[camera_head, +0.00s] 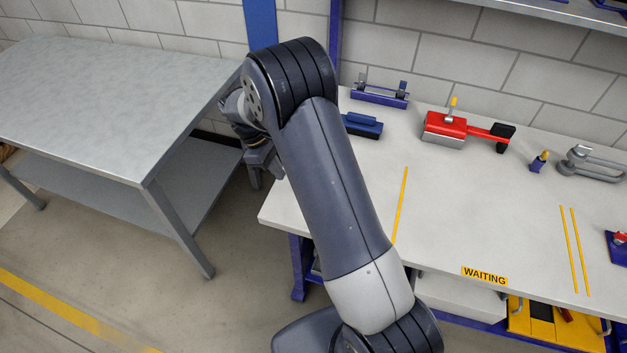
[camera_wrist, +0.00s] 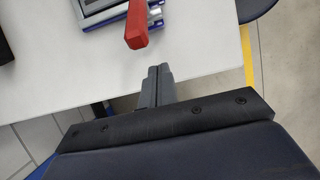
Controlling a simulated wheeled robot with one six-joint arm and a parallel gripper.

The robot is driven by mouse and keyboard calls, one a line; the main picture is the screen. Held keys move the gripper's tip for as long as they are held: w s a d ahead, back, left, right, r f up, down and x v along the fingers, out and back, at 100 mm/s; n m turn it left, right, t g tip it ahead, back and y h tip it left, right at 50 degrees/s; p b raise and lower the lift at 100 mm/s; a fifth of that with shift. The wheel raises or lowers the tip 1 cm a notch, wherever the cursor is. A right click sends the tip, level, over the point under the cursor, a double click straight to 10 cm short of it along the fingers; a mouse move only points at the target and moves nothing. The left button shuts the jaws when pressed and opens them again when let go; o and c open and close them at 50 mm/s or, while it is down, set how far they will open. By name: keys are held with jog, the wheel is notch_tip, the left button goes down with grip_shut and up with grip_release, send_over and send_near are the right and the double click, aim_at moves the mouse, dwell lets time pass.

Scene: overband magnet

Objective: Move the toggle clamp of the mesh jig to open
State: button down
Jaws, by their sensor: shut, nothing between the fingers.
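A red handle grip (camera_wrist: 137,25) shows at the top of the wrist view, pointing toward my gripper. It appears to be the handle of the toggle clamp. Behind it, the mesh jig (camera_wrist: 97,20), with a grey frame and blue edges, is cut off by the picture's top edge. My gripper (camera_wrist: 159,72) is shut and empty, a little below and right of the grip in that view, with a visible gap. In the head view my gripper (camera_head: 265,168) hangs by the bench's left end. My arm covers part of the bench there, and I cannot make out the jig.
The pale workbench (camera_head: 480,215) carries a red tool (camera_head: 445,128), a blue block (camera_head: 362,125) and a blue stand (camera_head: 380,96) along its back. A grey metal table (camera_head: 90,95) stands at left. The bench's middle is clear.

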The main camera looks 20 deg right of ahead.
aim_at(280, 186)
jog(key=shift+w+a+f+b, duration=0.15)
jog(key=shift+f+b, duration=0.1)
jog(key=shift+f, duration=0.3)
jog(key=shift+w+a+f+b, duration=0.1)
jog(key=shift+a+f+b, duration=0.1)
jog(key=shift+f, duration=0.3)
jog(key=shift+s+f, duration=0.1)
jog(key=shift+f+b, duration=0.55)
jog(key=shift+f, duration=0.25)
jog(key=shift+s+f, duration=0.25)
jog(key=shift+f, duration=0.1)
jog(key=c, duration=2.1)
grip_release()
jog(key=shift+c, duration=0.2)
jog(key=o, duration=0.3)
jog(key=shift+o, duration=1)
jog(key=p+v, duration=0.5)
jog(key=v, duration=0.2)
jog(key=shift+w+r, duration=0.15)
jog(key=shift+w, duration=0.1)
